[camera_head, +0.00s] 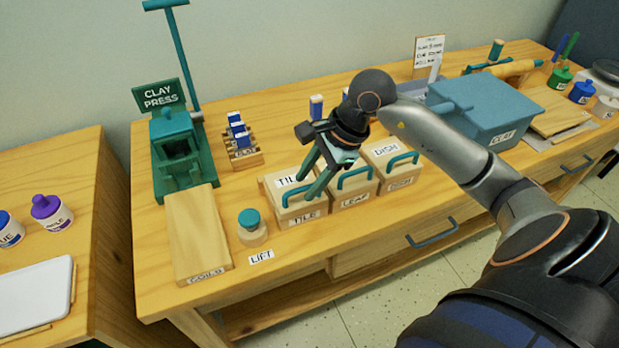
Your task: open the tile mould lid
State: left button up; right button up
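The tile mould (307,218) is a small pale wooden box with a "TILE" label on its front and another on its lid (285,181). It stands at the left of a row of three moulds, and its lid looks shut. A teal handle (284,201) on it is partly hidden by my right gripper (305,189). My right gripper reaches in from the right, tilted, with its teal fingers apart just over the tile mould's handle. I cannot tell whether they touch it. My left gripper is not in view.
The leaf mould (354,200) and dish mould (400,184) stand close on the right. A teal-topped wooden knob (251,228) stands left, near a "LIFT" label (261,257). The green clay press (178,150) and a board (197,235) are further left. A blue clay bin (485,108) is at right.

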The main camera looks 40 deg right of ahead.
grip_shut()
dwell(1.2)
